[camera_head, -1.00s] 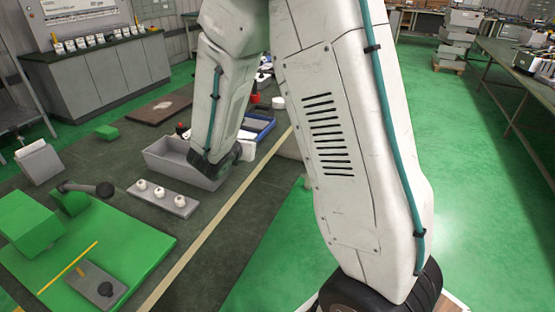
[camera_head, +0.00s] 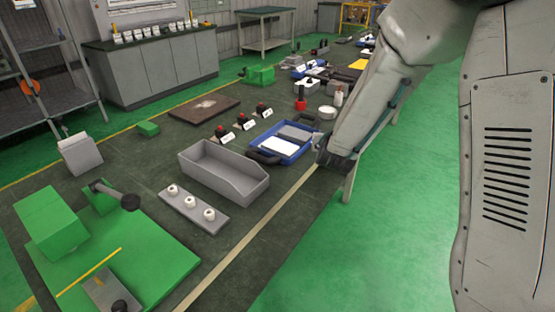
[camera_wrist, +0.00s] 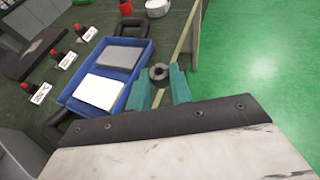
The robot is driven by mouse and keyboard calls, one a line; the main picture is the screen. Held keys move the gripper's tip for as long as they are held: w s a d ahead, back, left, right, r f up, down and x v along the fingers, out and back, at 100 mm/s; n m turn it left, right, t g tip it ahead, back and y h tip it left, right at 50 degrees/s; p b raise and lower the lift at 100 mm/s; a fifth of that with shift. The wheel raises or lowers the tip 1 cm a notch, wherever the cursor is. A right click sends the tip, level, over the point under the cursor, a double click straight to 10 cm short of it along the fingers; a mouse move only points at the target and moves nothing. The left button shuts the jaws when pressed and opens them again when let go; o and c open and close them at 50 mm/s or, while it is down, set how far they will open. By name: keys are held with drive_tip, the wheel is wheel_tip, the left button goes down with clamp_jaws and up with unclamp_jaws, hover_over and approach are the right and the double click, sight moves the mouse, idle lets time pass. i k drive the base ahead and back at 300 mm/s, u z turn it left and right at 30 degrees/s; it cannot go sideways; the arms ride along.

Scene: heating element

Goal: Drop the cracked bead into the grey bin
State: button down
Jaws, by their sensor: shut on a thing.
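My gripper (camera_wrist: 159,88) has teal fingers and is shut on a small grey ring-shaped bead (camera_wrist: 158,73) in the wrist view. The bead's hole faces the camera; I cannot make out a crack. In the head view the gripper end is by the right end of the blue tray, and the bead is hidden there. The open grey bin (camera_head: 213,182) stands on the dark mat, left of my gripper and apart from it. It looks empty.
The blue tray (camera_head: 262,146) with a white and a grey pad lies between bin and gripper. Several red-knobbed blocks with white labels (camera_head: 243,121) stand behind the bin. A green stand with a dark-ended arm (camera_head: 100,222) is front left. A red cylinder (camera_head: 300,103) stands behind the tray.

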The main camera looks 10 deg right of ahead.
sight(230, 175)
drive_tip(key=z, duration=0.85)
drive_tip(key=i, duration=1.45)
drive_tip(key=u, duration=2.95)
